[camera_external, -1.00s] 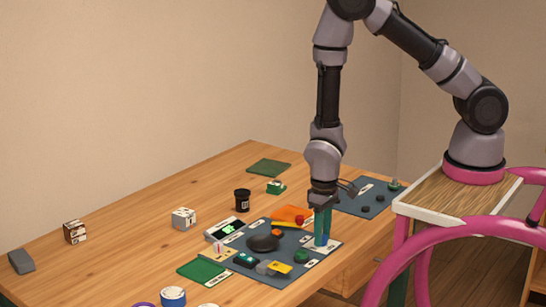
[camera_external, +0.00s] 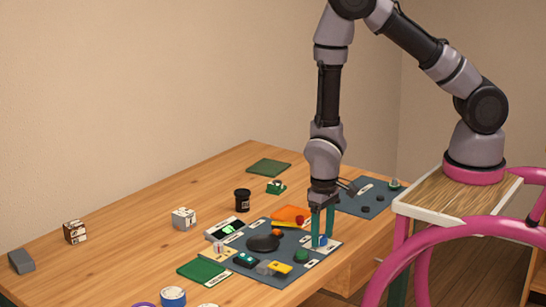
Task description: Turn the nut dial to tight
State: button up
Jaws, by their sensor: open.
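My gripper (camera_external: 322,236) points straight down at the right part of the dark grey panel (camera_external: 290,265) on the wooden table. Its two teal fingers are apart, one on each side of a small blue knob (camera_external: 323,241) low between the fingertips. A white label strip lies beside it, too small to read. I cannot tell whether this knob is the nut dial, which way it is turned, or whether the fingers touch it.
The panel also holds a black rounded thing (camera_external: 263,242), a green knob (camera_external: 302,256) and a yellow piece (camera_external: 280,267). A second dark panel (camera_external: 352,206) lies behind to the right. The table (camera_external: 130,235) has free room at the left.

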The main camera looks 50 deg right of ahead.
notch_tip(320, 180, up, 11)
jog(key=shift+f, duration=0.2)
dwell(0.3)
notch_tip(320, 180, up, 12)
jog(key=m+t+y, duration=0.1)
jog(key=y, duration=0.1)
send_over(322, 236)
jog(key=w+d, duration=0.3)
jog(key=d, duration=0.1)
jog(key=d+r+m+t+y, duration=0.1)
jog(key=d+r, duration=0.2)
jog(key=r, duration=0.3)
jog(key=d+r+t, duration=0.1)
jog(key=d+r, duration=0.2)
jog(key=r, duration=0.2)
jog(key=s+d+r+m+t, duration=0.1)
jog(key=s+d+r+t, duration=0.1)
jog(key=s+d+r, duration=0.2)
jog(key=s+d+r+m+t+h, duration=0.1)
jog(key=s+d+r, duration=0.4)
jog(key=r, duration=0.5)
jog(key=shift+s+d+r+t, duration=0.3)
jog(key=shift+d+t, duration=0.3)
jog(key=shift+d, duration=0.55)
